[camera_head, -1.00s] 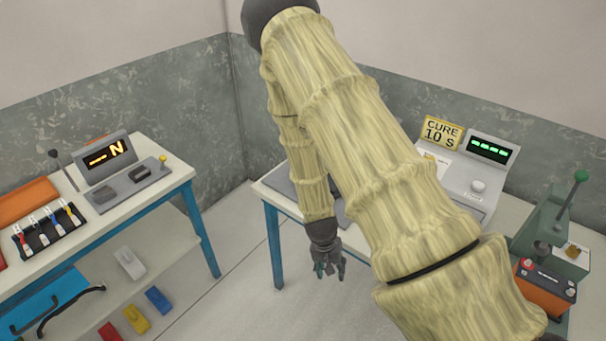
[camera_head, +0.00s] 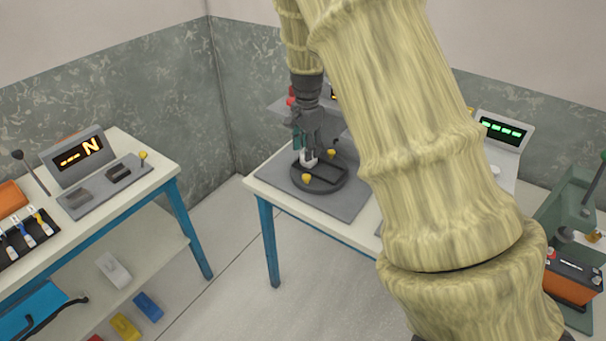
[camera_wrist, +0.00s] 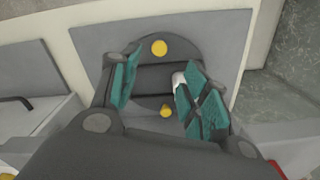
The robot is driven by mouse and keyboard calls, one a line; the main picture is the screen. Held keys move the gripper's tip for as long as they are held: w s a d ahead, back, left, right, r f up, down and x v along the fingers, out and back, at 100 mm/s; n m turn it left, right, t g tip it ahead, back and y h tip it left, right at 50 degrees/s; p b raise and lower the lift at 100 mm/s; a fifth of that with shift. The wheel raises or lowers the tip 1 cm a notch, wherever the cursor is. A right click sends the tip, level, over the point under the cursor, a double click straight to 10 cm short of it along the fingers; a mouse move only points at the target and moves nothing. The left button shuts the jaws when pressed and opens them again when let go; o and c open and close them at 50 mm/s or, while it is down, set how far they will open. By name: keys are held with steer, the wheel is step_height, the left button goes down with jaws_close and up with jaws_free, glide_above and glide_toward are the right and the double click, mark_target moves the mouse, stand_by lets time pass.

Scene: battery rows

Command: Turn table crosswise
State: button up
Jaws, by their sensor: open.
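The turn table (camera_head: 325,188) is a dark round disc with a dark recessed slot across it, on the far bench. It carries yellow knobs (camera_head: 306,179). In the wrist view the disc (camera_wrist: 186,48) shows a yellow knob (camera_wrist: 159,47) towards the top and another (camera_wrist: 166,111) lower down. My gripper (camera_head: 307,148) is over the disc, pointing down. Its teal-padded fingers (camera_wrist: 158,78) are spread either side of the slot, with nothing held between them. A small white piece (camera_wrist: 179,80) shows beside the right finger. Whether the fingers touch the disc is unclear.
The disc is on a grey mat (camera_head: 268,180). A console with a green display (camera_head: 503,130) and a green press (camera_head: 577,215) stand to the right. The left bench holds a console marked N (camera_head: 75,158). My arm hides the middle of the far bench.

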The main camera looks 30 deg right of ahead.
mark_target(307, 176)
step_height(307, 176, down, 10)
steer(key=shift+f+p, duration=0.25)
steer(key=shift+p, duration=0.95)
jaws_close()
